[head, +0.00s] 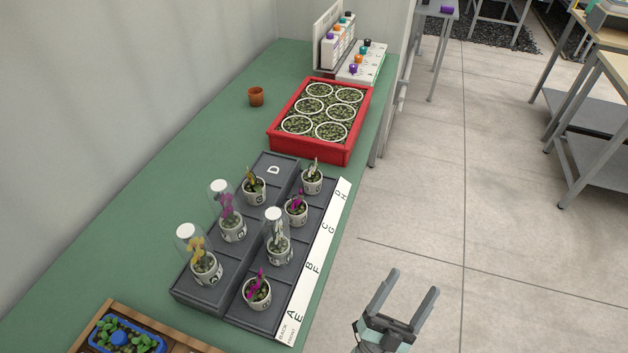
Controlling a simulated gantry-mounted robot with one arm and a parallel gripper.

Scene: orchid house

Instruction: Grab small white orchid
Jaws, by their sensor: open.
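A small pale, whitish orchid (314,167) stands upright in a white pot (312,185) at the far right of the dark grey compartment tray (213,294). It has no cover. Another pale orchid (278,244) stands nearer, under a clear cover with a white top. My gripper (411,284) is open and empty at the lower right, in front of the floor to the right of the bench. It is well apart from the tray and the orchids.
Other potted orchids, yellow (197,246) and magenta (260,279), share the tray; some have clear covers. A red tray (310,149) of round pots stands behind it. A small brown pot (256,97) stands left of that. The green bench (155,225) is clear on the left.

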